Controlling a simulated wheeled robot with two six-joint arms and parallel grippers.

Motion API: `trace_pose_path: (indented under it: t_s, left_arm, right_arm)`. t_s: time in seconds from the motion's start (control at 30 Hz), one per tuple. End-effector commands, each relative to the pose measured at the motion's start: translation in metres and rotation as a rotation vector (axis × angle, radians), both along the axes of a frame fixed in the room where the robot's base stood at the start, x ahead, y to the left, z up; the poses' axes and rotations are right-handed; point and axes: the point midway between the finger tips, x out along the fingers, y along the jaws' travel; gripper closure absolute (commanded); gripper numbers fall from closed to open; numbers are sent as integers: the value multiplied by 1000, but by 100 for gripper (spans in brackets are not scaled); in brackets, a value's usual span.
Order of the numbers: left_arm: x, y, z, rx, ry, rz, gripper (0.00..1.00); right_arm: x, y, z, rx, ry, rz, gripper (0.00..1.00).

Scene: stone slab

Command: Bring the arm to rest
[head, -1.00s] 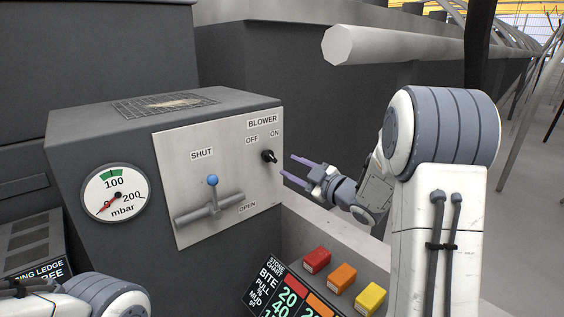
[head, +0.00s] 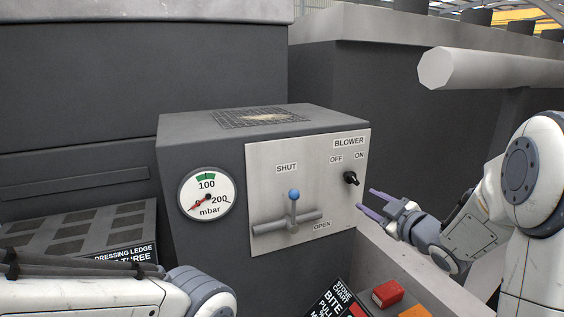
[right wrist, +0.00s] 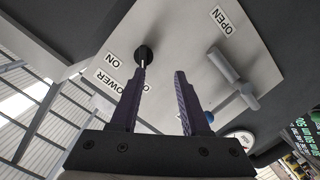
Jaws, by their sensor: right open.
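My right gripper (head: 365,199) is open and empty, its two purple fingers just below and right of the black blower knob (head: 351,178). They stand apart from the knob as far as I can tell. In the right wrist view the open fingers (right wrist: 161,72) show with nothing between them; the knob (right wrist: 143,53) lies beyond one fingertip. The knob sits under the OFF and ON labels on a pale metal panel (head: 268,168). Part of my left arm (head: 80,297) shows at the lower left; its gripper is outside the view.
A thick pale pipe (head: 490,70) juts in above my right arm. A red block (head: 388,294) lies below on the ledge.

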Motion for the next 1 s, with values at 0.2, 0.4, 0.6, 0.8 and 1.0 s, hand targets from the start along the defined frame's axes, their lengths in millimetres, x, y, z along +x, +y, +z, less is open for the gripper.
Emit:
trace_pose_path:
  t_s: [0.2, 0.4, 0.6, 0.8, 1.0]
  left_arm:
    - [0, 0, 0, 0, 0, 0, 50]
    - [0, 0, 0, 0, 0, 0, 50]
    - [0, 0, 0, 0, 0, 0, 50]
    - [0, 0, 0, 0, 0, 0, 50]
    - [0, 0, 36, 0, 0, 0, 50]
  right_arm:
    - [-25, 86, -35, 23, 336, -111, 54]
    - [-114, 154, -78, 43, 722, -186, 54]
    - [-230, 195, -108, 7, 1085, -206, 54]
    - [-325, 208, -116, -69, 1347, -197, 54]
    - [-360, 207, -80, -106, 1449, -198, 54]
